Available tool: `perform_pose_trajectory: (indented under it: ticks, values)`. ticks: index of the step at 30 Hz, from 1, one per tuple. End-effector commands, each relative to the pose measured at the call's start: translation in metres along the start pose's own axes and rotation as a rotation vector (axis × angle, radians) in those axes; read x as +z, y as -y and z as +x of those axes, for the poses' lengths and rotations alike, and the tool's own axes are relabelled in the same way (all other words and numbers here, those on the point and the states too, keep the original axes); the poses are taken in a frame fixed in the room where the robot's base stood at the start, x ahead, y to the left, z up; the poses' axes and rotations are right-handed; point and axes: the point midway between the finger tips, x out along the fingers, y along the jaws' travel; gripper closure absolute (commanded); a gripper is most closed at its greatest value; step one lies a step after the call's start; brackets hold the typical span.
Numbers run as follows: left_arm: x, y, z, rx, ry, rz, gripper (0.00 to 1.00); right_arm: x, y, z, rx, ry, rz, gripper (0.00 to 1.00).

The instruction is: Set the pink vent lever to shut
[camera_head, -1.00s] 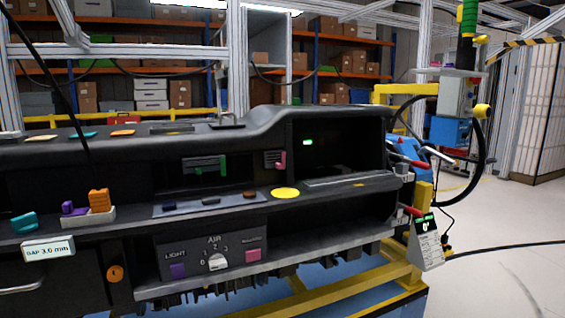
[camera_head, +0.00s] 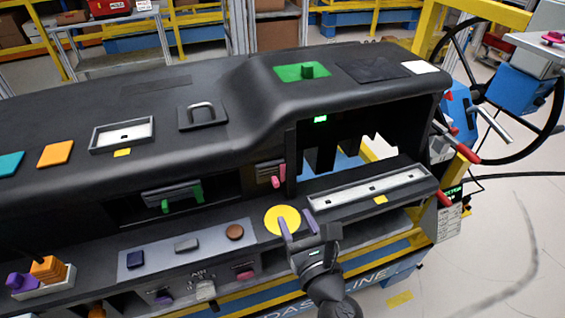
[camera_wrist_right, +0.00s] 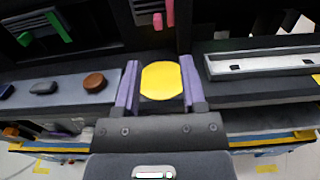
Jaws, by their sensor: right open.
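The pink vent lever (camera_head: 277,180) sticks out of the small slatted vent (camera_head: 269,171) to the left of the open bay in the dashboard. It also shows at the top of the right wrist view (camera_wrist_right: 157,20), pointing down from its slats. My right gripper (camera_head: 298,222) is open and empty, with purple fingers. Its fingers appear on either side of the yellow disc (camera_head: 282,220), below the pink lever and apart from it. In the right wrist view the gripper (camera_wrist_right: 160,82) frames the disc. My left gripper is not in view.
A wider vent with a green lever (camera_head: 167,206) lies left. A panel with blue, grey and brown buttons (camera_head: 186,245) is below it. A long metal-framed slot (camera_head: 370,190) lies right of the disc. The lower ledge carries an AIR knob (camera_head: 205,290).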

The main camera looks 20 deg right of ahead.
Motion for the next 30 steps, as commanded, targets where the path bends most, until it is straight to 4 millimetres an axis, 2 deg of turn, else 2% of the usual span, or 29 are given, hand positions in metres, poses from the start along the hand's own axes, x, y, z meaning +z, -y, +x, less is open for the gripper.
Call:
perform_pose_trajectory:
  ticks: [9, 12, 16, 23, 26, 30]
  values:
    - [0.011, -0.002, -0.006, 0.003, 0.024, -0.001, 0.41, 0.0, 0.0, 0.07, 0.001, 0.003, 0.001, 0.47]
    - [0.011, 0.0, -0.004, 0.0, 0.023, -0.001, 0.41, -0.002, -0.001, 0.086, 0.002, 0.001, 0.0, 0.47]
    - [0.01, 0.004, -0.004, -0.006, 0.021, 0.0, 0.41, -0.002, -0.001, 0.095, 0.002, 0.0, 0.0, 0.47]
    - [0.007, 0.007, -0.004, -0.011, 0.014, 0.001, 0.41, -0.002, -0.001, 0.096, 0.002, -0.001, -0.001, 0.47]
    - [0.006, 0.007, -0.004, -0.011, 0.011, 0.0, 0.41, -0.002, -0.001, 0.096, 0.002, -0.001, -0.001, 0.64]
    - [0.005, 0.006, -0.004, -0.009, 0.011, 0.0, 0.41, -0.002, -0.001, 0.096, 0.002, -0.001, -0.002, 0.94]
